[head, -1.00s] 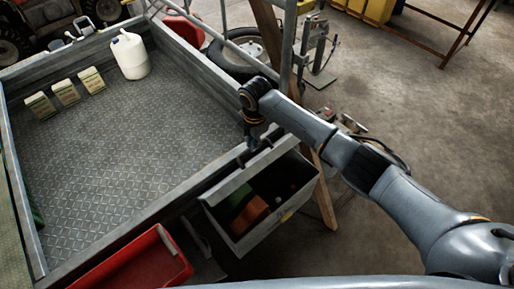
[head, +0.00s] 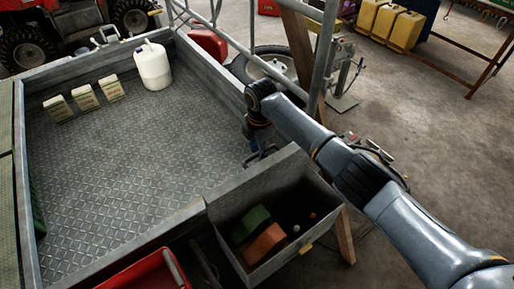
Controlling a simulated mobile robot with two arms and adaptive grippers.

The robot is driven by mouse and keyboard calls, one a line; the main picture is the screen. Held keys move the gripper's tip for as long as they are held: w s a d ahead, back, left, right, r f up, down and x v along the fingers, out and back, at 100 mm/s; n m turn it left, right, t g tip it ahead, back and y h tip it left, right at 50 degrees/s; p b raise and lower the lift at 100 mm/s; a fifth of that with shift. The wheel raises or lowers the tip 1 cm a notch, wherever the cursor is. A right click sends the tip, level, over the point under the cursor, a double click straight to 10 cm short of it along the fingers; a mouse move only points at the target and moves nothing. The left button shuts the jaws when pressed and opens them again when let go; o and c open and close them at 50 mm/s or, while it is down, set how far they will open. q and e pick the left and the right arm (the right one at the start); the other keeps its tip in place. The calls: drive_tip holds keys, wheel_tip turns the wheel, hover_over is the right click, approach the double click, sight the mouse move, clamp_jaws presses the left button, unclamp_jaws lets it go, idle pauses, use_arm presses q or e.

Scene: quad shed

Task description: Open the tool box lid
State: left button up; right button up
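The grey metal tool box (head: 262,272) stands at the trailer's near right side. Its lid (head: 262,184) is raised, standing up along the box's far edge, and the inside is exposed. A green block, an orange-brown block and small round items lie in it. My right gripper (head: 262,152) is just behind the lid's upper edge, pointing down. Its fingertips are partly hidden and dark, so I cannot tell whether they are open or touch the lid. My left gripper is not in view.
The trailer bed (head: 140,165) holds a white jug (head: 154,67) and several small cartons (head: 85,97). A red tray (head: 145,272) sits at the front. A wooden post and metal frame (head: 322,60) stand behind my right arm. The concrete floor at right is mostly clear.

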drive_tip(key=shift+a+r, duration=0.1)
wheel_tip(320, 180, up, 12)
drive_tip(key=shift+s+d, duration=0.25)
idle(0.5)
